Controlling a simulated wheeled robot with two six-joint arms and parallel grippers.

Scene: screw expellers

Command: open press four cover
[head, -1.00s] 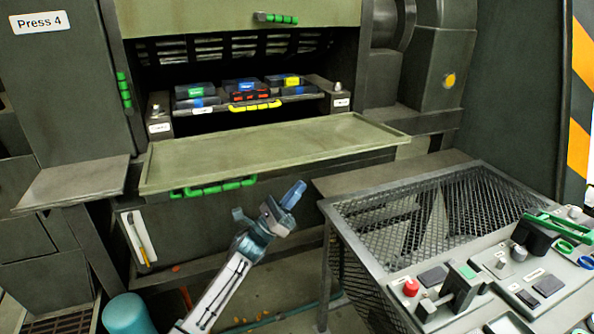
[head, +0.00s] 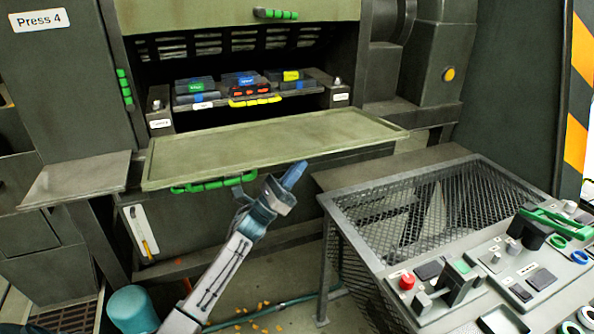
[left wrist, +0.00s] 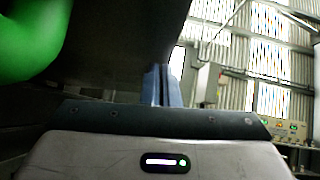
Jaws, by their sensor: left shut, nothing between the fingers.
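The press four cover (head: 270,150) is a flat olive panel, swung down and lying almost level in front of the press opening. A green bar handle (head: 212,185) runs along its front edge, left of centre. My left gripper (head: 292,175) is shut and empty, its blue fingers just in front of the cover's front edge and right of the handle. In the left wrist view the shut fingers (left wrist: 161,86) point ahead beneath a dark surface. A large green bar, apparently the handle, is close at upper left (left wrist: 30,40). My right gripper is not in view.
A rack with blue, black and red pieces (head: 240,88) and a yellow handle (head: 255,101) sits inside the opening. A mesh-topped frame (head: 425,205) and control panel (head: 500,270) stand at right. A teal bucket (head: 132,310) is at lower left.

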